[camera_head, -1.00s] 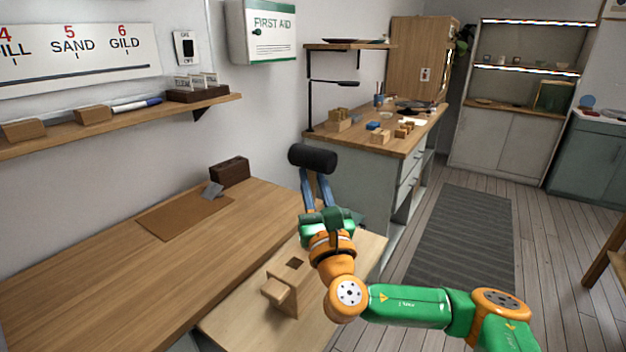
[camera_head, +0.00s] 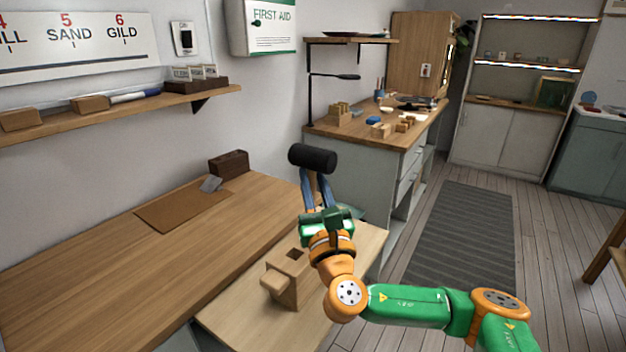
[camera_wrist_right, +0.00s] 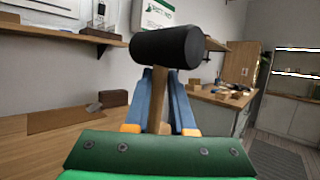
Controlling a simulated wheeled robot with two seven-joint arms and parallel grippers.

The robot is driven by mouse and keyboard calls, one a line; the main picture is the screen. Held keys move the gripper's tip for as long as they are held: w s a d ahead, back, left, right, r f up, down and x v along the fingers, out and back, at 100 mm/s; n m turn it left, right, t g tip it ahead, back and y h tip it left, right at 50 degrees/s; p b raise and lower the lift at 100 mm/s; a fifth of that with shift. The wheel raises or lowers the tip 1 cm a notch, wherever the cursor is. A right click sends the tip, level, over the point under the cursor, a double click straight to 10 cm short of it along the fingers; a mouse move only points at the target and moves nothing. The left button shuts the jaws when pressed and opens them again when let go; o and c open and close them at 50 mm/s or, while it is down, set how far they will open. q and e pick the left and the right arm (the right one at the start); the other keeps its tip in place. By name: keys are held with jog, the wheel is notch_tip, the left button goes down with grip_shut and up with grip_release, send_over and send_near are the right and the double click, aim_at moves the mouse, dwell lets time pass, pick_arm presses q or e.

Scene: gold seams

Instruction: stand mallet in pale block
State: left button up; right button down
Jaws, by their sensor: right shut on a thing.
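The mallet has a black cylindrical head (camera_head: 312,158) and a wooden handle; its head (camera_wrist_right: 167,47) also shows large in the right wrist view. My right gripper (camera_head: 317,188) is shut on the mallet's handle (camera_wrist_right: 158,100), with the blue fingers on either side of it and the head above them. The handle's lower end is hidden by the gripper. The pale block (camera_head: 283,281) stands on the light wooden table, left of and below my right gripper in the head view. It has a dark square hole in its top and a peg-like part on its left side. My left gripper is not in view.
The light table (camera_head: 235,318) adjoins a longer wooden bench (camera_head: 120,262) with a brown mat (camera_head: 180,212) and a dark brown block (camera_head: 229,163). A wall shelf (camera_head: 120,116) holds small blocks. A cabinet with a cluttered top (camera_head: 385,150) stands behind the gripper.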

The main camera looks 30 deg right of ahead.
dwell(0.3)
jog(key=c, duration=0.7)
grip_release()
jog(key=b+v, duration=0.1)
jog(key=v, duration=0.4)
jog(key=shift+s+a+f, duration=0.1)
jog(key=shift+s+f, duration=0.05)
jog(key=p+v, duration=0.2)
jog(key=v, duration=0.1)
jog(key=shift+s+a, duration=0.15)
jog(key=shift+s, duration=0.2)
